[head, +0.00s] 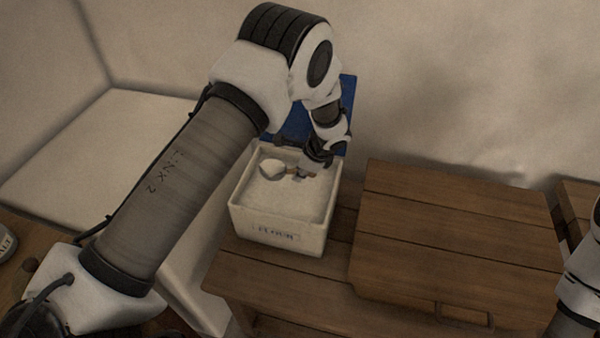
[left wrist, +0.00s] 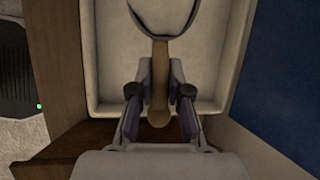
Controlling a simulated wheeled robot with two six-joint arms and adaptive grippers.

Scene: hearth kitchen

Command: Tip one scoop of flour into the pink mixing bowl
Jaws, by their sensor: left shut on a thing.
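A cream, open-topped bin labelled FLOUR (head: 277,235) stands on the wooden surface in the head view, with pale flour (head: 285,203) inside. My left gripper (head: 306,172) reaches down at the bin's far side and is shut on the handle of a scoop (head: 271,170). In the left wrist view the fingers (left wrist: 159,97) close on both sides of the scoop's wooden handle (left wrist: 159,70), with the round scoop head at the top edge. The scoop head is over or at the flour; I cannot tell whether it touches or how full it is. The pink mixing bowl is not in view.
A blue panel (head: 352,100) stands behind the bin, against the wall. A wooden plank top (head: 450,225) with a handle cutout lies right of the bin and looks clear. Part of my right arm shows at the right edge. A jar marked SALT (head: 6,245) is at far left.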

